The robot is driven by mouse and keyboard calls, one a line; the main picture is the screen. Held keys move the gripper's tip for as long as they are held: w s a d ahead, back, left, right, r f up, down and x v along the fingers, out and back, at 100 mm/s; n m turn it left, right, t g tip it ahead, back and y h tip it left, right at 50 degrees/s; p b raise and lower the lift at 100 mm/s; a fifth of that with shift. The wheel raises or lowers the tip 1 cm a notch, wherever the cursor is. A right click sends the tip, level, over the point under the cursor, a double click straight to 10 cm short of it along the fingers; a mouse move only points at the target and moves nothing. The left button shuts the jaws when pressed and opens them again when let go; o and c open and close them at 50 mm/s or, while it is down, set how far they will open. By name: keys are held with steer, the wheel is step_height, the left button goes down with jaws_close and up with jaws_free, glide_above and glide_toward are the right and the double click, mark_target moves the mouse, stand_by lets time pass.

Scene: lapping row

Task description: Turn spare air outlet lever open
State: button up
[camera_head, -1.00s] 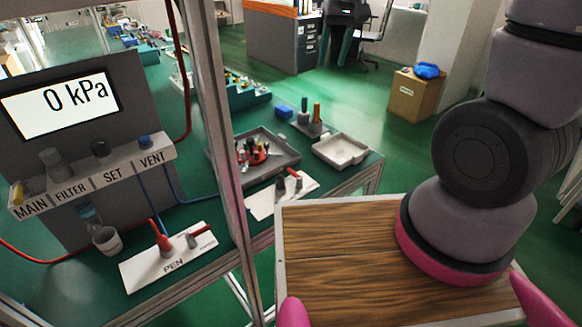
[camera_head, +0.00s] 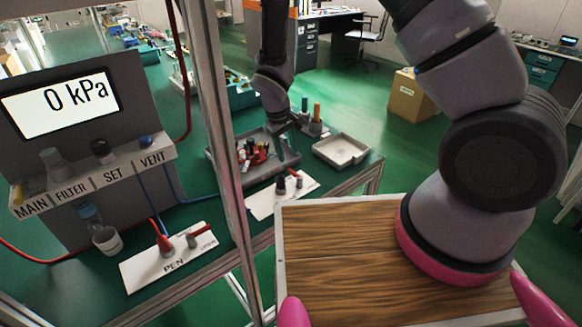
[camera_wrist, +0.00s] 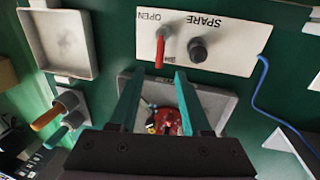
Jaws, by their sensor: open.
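The spare air outlet is a white plate (camera_head: 262,207) on the bench, partly behind the frame post in the head view. It also shows in the wrist view (camera_wrist: 230,62), upside down, with the words SPARE and OPEN. It bears a red lever (camera_wrist: 160,50) and a black outlet fitting (camera_wrist: 198,50). The lever points away from the OPEN word towards my gripper's side of the picture. My gripper (camera_wrist: 157,76) is open and empty, its fingers over the grey tray. The lever lies beyond the fingertips, apart from them. In the head view my gripper (camera_head: 287,155) hangs above the tray.
The grey tray (camera_head: 230,178) holds red and dark items. An empty pale tray (camera_head: 341,150) and upright-handled tools (camera_head: 316,115) stand close by. A frame post (camera_head: 225,150) rises left of the spare plate. The PEN plate (camera_head: 140,270) and 0 kPa panel (camera_head: 60,105) are further left.

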mark_target(292, 171)
steer(key=f, duration=0.4)
steer(key=d+f, duration=0.1)
steer(key=f, duration=0.2)
steer(key=shift+w+d+f, duration=0.1)
steer(key=shift+w, duration=0.3)
jaws_close()
